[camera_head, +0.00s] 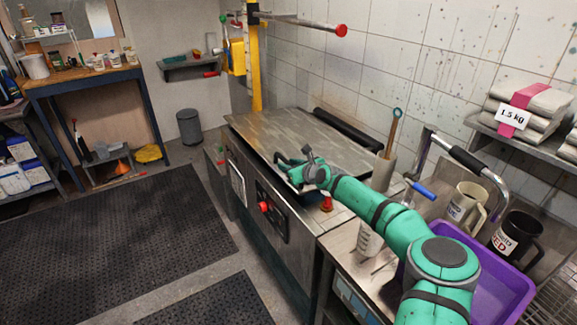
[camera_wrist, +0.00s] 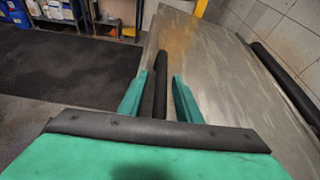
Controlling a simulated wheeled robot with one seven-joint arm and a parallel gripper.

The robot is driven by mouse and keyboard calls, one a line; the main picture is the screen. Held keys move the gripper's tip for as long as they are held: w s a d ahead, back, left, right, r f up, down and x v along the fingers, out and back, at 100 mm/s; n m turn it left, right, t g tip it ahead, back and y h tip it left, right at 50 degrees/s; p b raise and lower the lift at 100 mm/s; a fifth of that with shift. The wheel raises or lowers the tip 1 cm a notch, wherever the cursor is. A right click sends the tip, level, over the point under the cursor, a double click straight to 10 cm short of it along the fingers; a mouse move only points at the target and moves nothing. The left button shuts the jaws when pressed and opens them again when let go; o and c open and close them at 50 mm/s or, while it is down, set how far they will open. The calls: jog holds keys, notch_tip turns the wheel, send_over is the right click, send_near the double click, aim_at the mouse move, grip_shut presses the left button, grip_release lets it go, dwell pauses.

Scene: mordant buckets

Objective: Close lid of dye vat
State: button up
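The dye vat (camera_head: 250,190) is a steel cabinet along the tiled wall, with a red knob and a control panel on its front. Its wide grey metal lid (camera_head: 300,130) lies about flat over the top; I cannot tell whether its front edge rests fully down. The lid (camera_wrist: 220,70) fills the right of the wrist view. My gripper (camera_head: 285,165) is at the lid's front edge. In the wrist view, my gripper's (camera_wrist: 161,75) green fingers stand apart on either side of a black handle bar (camera_wrist: 160,90), with narrow gaps.
A black padded bar (camera_head: 345,130) runs along the lid's wall side. To the right, a counter holds a purple tub (camera_head: 510,290), mugs and a container of tools. A yellow post (camera_head: 254,65) stands behind the vat. Black mats (camera_head: 110,240) cover the clear floor at left.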

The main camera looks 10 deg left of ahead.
jog(key=shift+d, duration=0.1)
jog(key=v, duration=1)
jog(key=shift+s+d+r, duration=0.15)
jog(key=shift+s+d, duration=0.1)
